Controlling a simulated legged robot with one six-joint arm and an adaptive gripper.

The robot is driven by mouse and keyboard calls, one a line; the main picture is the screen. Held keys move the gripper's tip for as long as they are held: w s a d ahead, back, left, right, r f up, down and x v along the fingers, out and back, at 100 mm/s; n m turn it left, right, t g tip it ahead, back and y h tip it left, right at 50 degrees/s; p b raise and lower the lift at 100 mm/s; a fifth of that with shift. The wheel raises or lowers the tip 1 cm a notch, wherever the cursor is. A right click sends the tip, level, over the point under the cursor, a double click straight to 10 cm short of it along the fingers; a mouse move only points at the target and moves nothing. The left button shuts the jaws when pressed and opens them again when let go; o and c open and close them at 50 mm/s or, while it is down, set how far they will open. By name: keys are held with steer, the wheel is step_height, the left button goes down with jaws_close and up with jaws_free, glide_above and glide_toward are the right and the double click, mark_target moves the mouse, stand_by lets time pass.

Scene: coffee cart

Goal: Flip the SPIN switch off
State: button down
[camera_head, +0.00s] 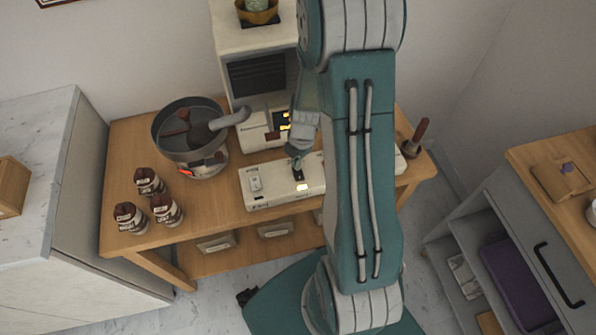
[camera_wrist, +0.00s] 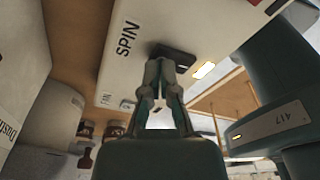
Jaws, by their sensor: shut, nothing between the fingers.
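A white switch box (camera_head: 275,195) lies on the wooden table. The SPIN label shows on it in the wrist view, beside a dark switch (camera_wrist: 180,57). A yellow-lit lamp (camera_head: 302,187) glows next to that switch and also shows in the wrist view (camera_wrist: 204,70). My gripper (camera_head: 296,160) is shut and empty, with its tips at or very near the dark switch; I cannot tell whether they touch. In the wrist view the fingertips (camera_wrist: 160,62) cover part of the switch, so its tilt is unclear.
A second, pale switch (camera_head: 255,183) sits on the box's left end. A metal drum (camera_head: 190,135) with a paddle and several dark jars (camera_head: 148,181) stand to the left. A cream machine (camera_head: 255,70) stands behind. My arm hides the box's right part.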

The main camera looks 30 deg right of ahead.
steer(key=shift+f, duration=0.35)
steer(key=shift+r, duration=3.5)
steer(key=shift+s, duration=0.1)
